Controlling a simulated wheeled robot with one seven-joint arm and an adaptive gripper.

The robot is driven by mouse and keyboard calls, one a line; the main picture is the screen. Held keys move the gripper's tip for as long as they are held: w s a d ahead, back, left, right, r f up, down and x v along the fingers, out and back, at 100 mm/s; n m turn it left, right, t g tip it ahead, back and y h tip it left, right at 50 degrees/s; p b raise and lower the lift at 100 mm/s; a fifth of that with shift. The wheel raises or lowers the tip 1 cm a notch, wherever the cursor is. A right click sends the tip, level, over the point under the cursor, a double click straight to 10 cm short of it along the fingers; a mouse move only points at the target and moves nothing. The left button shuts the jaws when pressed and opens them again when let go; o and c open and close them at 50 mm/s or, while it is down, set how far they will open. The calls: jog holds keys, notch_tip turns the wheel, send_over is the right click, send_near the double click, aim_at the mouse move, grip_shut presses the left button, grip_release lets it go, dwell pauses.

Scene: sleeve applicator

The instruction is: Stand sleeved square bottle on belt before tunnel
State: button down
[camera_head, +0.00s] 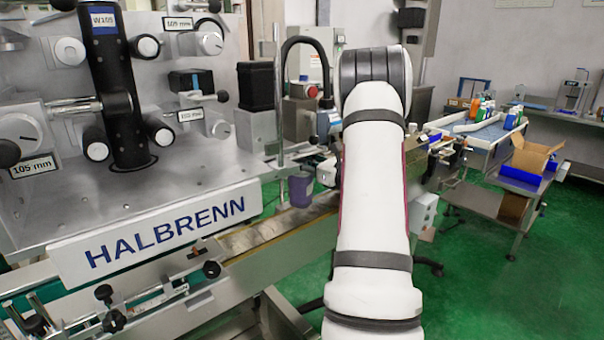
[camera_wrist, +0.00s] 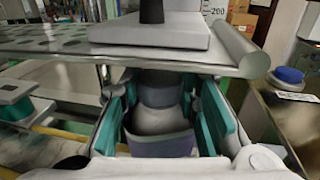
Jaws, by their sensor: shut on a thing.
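In the wrist view my gripper (camera_wrist: 165,105) has its teal pads on both sides of a bottle (camera_wrist: 160,122) with a grey-white shoulder and a dull purple-grey sleeve around it. The gripper is shut on this bottle. Its base and what is under it are hidden. The belt (camera_head: 268,233) runs in front of the HALBRENN machine. I cannot pick out the tunnel with certainty.
The HALBRENN machine (camera_head: 165,232) with knobs and rollers fills the left. A thin metal post (camera_head: 279,110) stands close to my arm. In the wrist view a metal plate (camera_wrist: 235,55) lies just beyond the bottle, and a blue round cap (camera_wrist: 288,75) is at right. Green floor is clear at lower right.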

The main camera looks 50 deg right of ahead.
aim_at(308, 174)
jog(key=shift+s+f, duration=0.1)
jog(key=shift+f, duration=1.6)
jog(key=shift+f, duration=0.2)
jog(key=c, duration=1.2)
grip_release()
jog(key=shift+r, duration=0.15)
jog(key=s, duration=1.2)
jog(key=shift+a, duration=0.25)
